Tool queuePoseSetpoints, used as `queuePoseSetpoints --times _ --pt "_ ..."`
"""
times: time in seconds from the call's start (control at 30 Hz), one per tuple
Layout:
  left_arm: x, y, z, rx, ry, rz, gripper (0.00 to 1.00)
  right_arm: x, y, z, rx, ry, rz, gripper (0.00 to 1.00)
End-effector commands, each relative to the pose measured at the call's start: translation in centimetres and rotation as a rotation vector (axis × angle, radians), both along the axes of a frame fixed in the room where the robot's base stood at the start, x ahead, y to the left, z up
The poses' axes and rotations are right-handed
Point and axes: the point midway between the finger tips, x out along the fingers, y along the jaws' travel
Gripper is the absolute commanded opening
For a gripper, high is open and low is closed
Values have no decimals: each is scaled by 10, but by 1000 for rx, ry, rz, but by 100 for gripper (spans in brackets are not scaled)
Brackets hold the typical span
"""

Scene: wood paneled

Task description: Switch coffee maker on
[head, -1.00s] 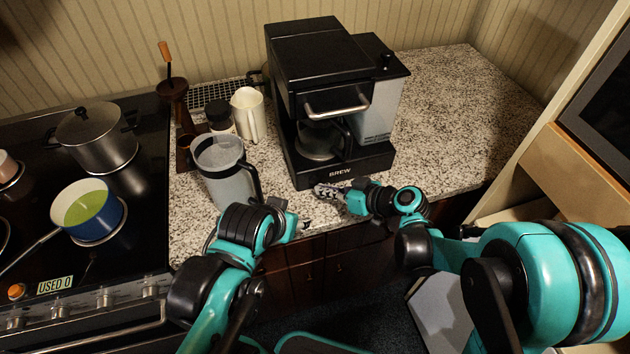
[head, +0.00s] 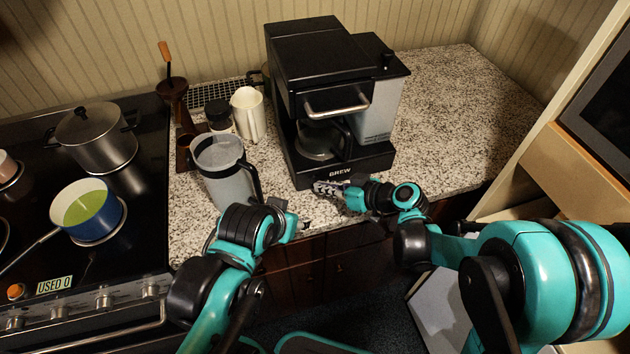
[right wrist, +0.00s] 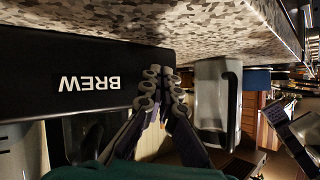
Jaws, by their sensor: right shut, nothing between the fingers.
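The black coffee maker (head: 330,90) stands upright on the granite counter, with a glass pot (head: 318,140) in its bay and a silver handle on its front. Its front base strip, marked BREW (head: 341,172), also shows large and upside down in the right wrist view (right wrist: 85,83). My right gripper (head: 322,187) is shut and empty, low at the front of the base, just below the lettering; in the right wrist view its fingertips (right wrist: 160,75) are by the strip's end. I cannot tell whether they touch it. My left gripper (head: 295,222) is near the counter's front edge, its fingers unclear.
A clear pitcher (head: 225,175) stands left of the coffee maker, near my left gripper. A white jug (head: 248,115) and a dark jar (head: 218,114) stand behind it. A stove with a steel pot (head: 97,140) and a blue pan (head: 88,211) is at left. The counter at right is clear.

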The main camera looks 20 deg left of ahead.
Motion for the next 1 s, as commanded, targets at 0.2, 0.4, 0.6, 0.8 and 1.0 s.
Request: queuePoseSetpoints --times 0.2,0.4,0.6,0.8,1.0 --pt "0 0 0 0 0 0 47 1 0 0 0 0 0 0" --pt "0 0 -1 0 0 0 47 2 2 0 0 0 0 0" --pt "0 0 -1 0 0 0 47 3 2 0 0 0 0 0" --pt "0 0 -2 0 0 0 47 -1 -1 0 0 0 -1 0" --pt "0 0 -3 0 0 0 47 -8 -5 0 0 0 0 0"
